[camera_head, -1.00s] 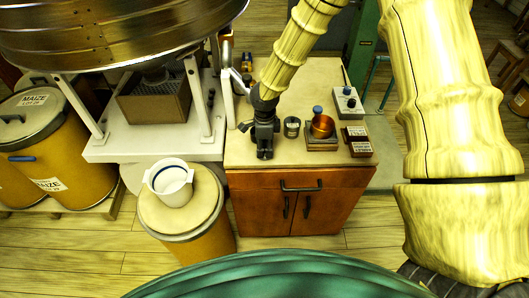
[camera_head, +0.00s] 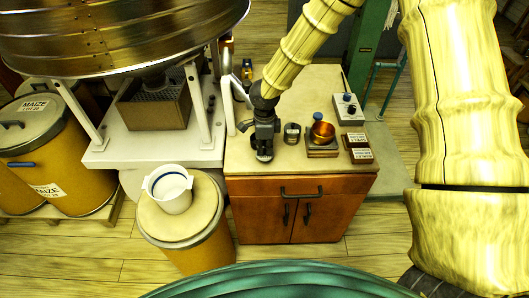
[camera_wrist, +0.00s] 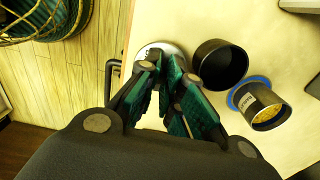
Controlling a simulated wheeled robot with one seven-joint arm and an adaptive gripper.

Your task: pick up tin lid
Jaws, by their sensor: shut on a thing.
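The tin lid (camera_wrist: 165,46) is a pale silvery disc, partly hidden behind my fingers in the wrist view. My gripper (camera_wrist: 163,66) is shut on it, its green-padded fingertips overlapping the lid. In the head view my gripper (camera_head: 264,152) points down at the front left of the cabinet top, and the lid is too hidden to make out clearly.
A jar with yellow grain (camera_wrist: 268,110) and a blue ring stands near the dark tin. A white pot (camera_head: 170,190) tops a drum at left.

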